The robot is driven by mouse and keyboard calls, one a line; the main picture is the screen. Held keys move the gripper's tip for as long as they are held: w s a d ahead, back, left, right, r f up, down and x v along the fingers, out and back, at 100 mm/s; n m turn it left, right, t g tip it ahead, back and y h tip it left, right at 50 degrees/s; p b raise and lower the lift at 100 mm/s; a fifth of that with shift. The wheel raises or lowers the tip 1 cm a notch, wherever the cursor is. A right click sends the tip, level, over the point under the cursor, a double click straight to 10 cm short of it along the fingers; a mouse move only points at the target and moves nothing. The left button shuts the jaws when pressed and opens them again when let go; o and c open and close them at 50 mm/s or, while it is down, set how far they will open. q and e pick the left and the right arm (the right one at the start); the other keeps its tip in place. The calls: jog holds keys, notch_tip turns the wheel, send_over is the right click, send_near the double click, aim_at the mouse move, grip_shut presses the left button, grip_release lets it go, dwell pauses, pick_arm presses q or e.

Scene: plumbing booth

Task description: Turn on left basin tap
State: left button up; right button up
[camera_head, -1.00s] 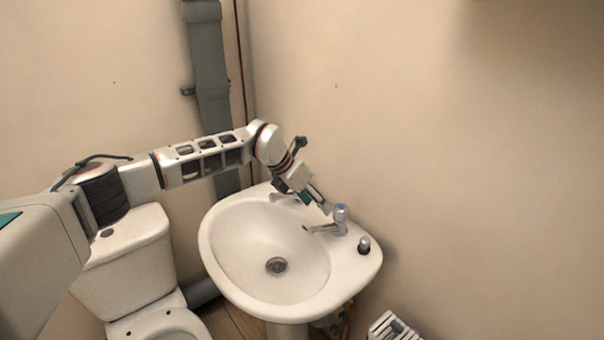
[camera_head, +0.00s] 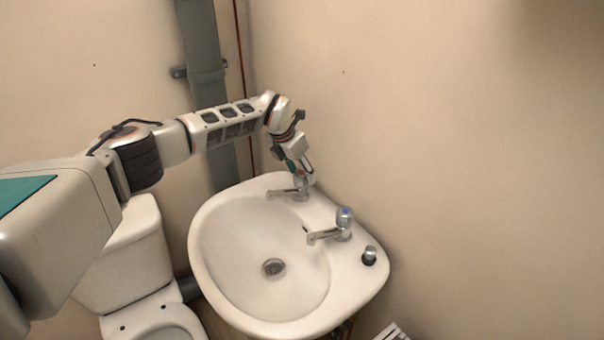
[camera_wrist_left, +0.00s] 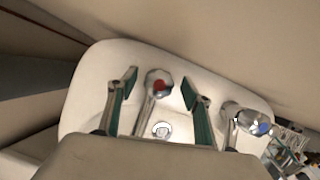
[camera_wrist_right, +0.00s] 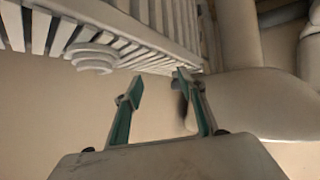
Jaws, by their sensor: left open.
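The left basin tap (camera_head: 288,193) is chrome, at the back left of the white basin (camera_head: 203,262), its spout over the bowl. In the left wrist view its red-marked knob (camera_wrist_left: 158,84) shows between the two fingers. My left gripper (camera_head: 304,168) is open and comes down from above at this tap; its fingers (camera_wrist_left: 159,82) stand on either side of the knob, and I cannot tell whether they touch it. The gripper partly hides the knob in the head view. My right gripper (camera_wrist_right: 157,84) is open and empty, shown only in the right wrist view.
A second chrome tap with a blue mark (camera_head: 343,222) stands to the right, near the left gripper's right finger. A toilet (camera_head: 130,255) stands left. A slatted white radiator (camera_wrist_right: 110,35) is near the right gripper.

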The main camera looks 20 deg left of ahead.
pick_arm(q)
jog(key=shift+w+d+f, duration=0.15)
jog(key=shift+w+f, duration=0.1)
jog(key=shift+f, duration=0.35)
pick_arm(e)
jog(key=shift+w+r, duration=0.4)
jog(key=shift+r, duration=0.1)
pick_arm(q)
jog(key=c, duration=0.9)
jog(key=shift+c, duration=1.1)
pick_arm(e)
jog(key=shift+s+f, duration=0.15)
jog(key=shift+f, duration=0.05)
